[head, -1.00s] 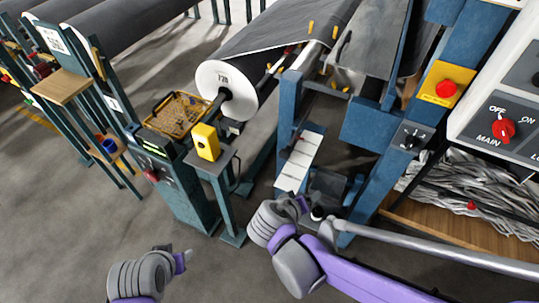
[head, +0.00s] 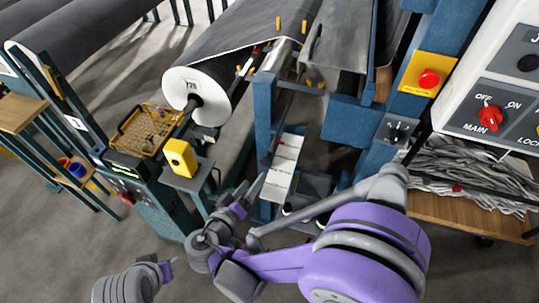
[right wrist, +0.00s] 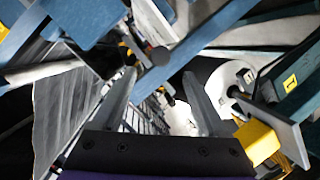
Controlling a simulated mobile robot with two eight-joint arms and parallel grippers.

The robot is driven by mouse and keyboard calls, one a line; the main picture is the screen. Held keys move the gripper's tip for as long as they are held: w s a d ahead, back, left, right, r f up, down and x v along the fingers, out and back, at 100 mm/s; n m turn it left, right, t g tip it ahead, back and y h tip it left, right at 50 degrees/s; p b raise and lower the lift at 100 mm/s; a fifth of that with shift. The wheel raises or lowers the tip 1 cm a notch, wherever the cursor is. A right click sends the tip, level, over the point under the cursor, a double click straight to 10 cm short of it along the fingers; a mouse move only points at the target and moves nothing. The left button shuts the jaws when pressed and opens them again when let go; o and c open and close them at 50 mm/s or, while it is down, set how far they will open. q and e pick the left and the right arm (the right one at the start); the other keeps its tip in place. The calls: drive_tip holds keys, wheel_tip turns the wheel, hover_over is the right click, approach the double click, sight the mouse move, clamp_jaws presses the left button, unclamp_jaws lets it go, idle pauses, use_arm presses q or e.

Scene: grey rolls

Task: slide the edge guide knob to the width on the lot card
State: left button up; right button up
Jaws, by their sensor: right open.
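A white scale plate (head: 284,165) with dark marks stands on the blue frame in the middle of the head view. A dark bar runs along its upper left; I cannot clearly make out the edge guide knob there. My right gripper (head: 248,192) is just left of the plate's lower end, apart from it. In the right wrist view its two grey fingers (right wrist: 158,95) are spread with nothing held between them. My left gripper (head: 166,270) is low at the left, over the floor; its jaw state is unclear. No card can be read as the lot card.
A grey roll with a white, numbered end (head: 193,95) is behind. A yellow box (head: 180,158) sits on a stand left of my right gripper, near a yellow basket (head: 150,130). A red button on a yellow plate (head: 428,79) and a switch panel (head: 488,117) are at right.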

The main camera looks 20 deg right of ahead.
sight(265, 164)
drive_tip(key=x, duration=1)
drive_tip(key=shift+w+d+f, duration=0.1)
drive_tip(key=shift+w+d, duration=0.05)
drive_tip(key=shift+d, duration=0.05)
drive_tip(key=shift+c, duration=0.2)
clamp_jaws()
idle(0.9)
